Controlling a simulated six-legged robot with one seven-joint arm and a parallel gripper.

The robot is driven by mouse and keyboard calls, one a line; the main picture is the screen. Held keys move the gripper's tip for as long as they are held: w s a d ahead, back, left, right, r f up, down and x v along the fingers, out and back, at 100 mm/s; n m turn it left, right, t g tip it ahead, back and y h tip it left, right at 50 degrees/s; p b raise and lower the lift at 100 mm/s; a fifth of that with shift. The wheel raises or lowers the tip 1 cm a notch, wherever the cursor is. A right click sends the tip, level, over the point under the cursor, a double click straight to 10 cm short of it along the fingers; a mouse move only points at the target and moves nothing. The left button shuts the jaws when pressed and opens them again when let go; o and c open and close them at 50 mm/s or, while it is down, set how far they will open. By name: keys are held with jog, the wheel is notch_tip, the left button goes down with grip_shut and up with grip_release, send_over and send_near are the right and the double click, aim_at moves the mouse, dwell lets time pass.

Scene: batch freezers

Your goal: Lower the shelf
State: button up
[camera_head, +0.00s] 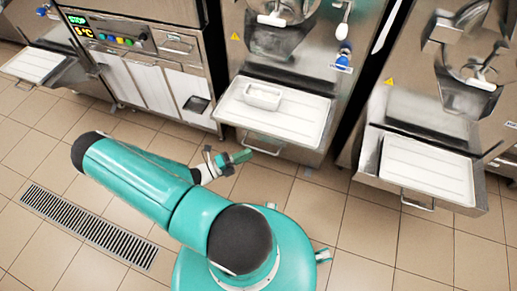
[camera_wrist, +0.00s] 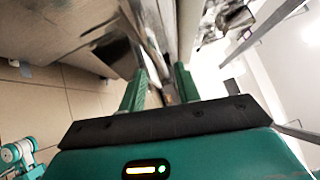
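The middle freezer's shelf (camera_head: 309,122) is a metal ledge with a white top, standing out level from the machine front. A thin bar handle (camera_head: 262,150) hangs on its front edge. My gripper (camera_head: 243,156) is low at the front left of this shelf, close to the handle; I cannot tell whether they touch. In the wrist view my gripper (camera_wrist: 162,78) has its two green fingers apart. A metal strip shows between or behind them; whether it is within the grasp is unclear.
A white tub (camera_head: 263,96) stands on the middle shelf. Another shelf (camera_head: 428,172) juts out at the right, and one more (camera_head: 32,65) at the far left. A control cabinet (camera_head: 150,70) stands left of the middle freezer. Tiled floor with a drain grate (camera_head: 88,226) lies open at the left.

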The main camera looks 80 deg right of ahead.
aim_at(258, 149)
jog(key=x, duration=0.5)
jog(key=shift+s+d, duration=0.2)
grip_shut()
